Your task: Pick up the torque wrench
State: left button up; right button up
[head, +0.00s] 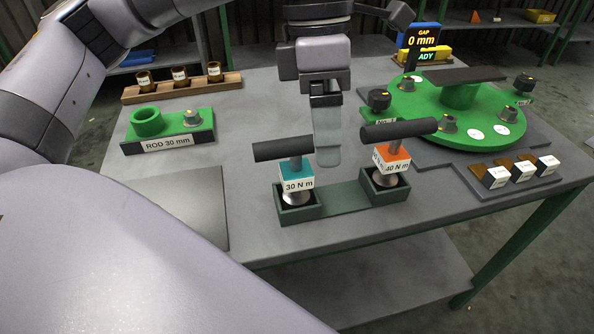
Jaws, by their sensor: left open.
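Two torque wrenches with black T-handles stand in a dark green two-pocket holder (341,196) near the table's front edge. The left one is the teal 30 N m torque wrench (295,172); the right one is the orange 40 N m torque wrench (392,157). Both stand upright, their lower ends hidden in the pockets. My left gripper (326,150) points down between the two handles in the picture, open and empty. One finger overlaps the other in this view, so the gap between them is hard to see. I cannot tell its exact height above the holder. My right gripper is not in view.
A green round assembly (440,114) with knobs stands at the right, before a display (421,42) reading "GAP 0 mm". Several labelled blocks (520,170) lie at front right. A green "ROD 30 mm" stand (168,130) and a wooden rack (182,88) are at left.

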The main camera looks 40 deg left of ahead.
aim_at(296, 146)
pick_arm(q)
jog(key=shift+n+t+y, duration=0.4)
jog(key=shift+t+y, duration=0.1)
jog(key=shift+y, duration=0.4)
jog(key=a+b, duration=0.1)
jog(key=w+a+f+b, duration=0.1)
jog(key=a, duration=0.1)
jog(key=a+f+b, duration=0.1)
jog(key=shift+w+a, duration=0.25)
jog(key=shift+a, duration=0.15)
jog(key=shift+w+a+f+b, duration=0.1)
jog(key=shift+a+f+b, duration=0.15)
jog(key=shift+a+b, duration=0.1)
jog(key=shift+f, duration=0.1)
jog(key=f, duration=0.5)
jog(key=shift+s+d+f+b, duration=0.2)
jog(key=shift+s+f+b, duration=0.1)
jog(key=shift+s+f, duration=0.1)
jog(key=shift+f, duration=0.55)
jog(key=shift+w, duration=0.1)
grip_shut()
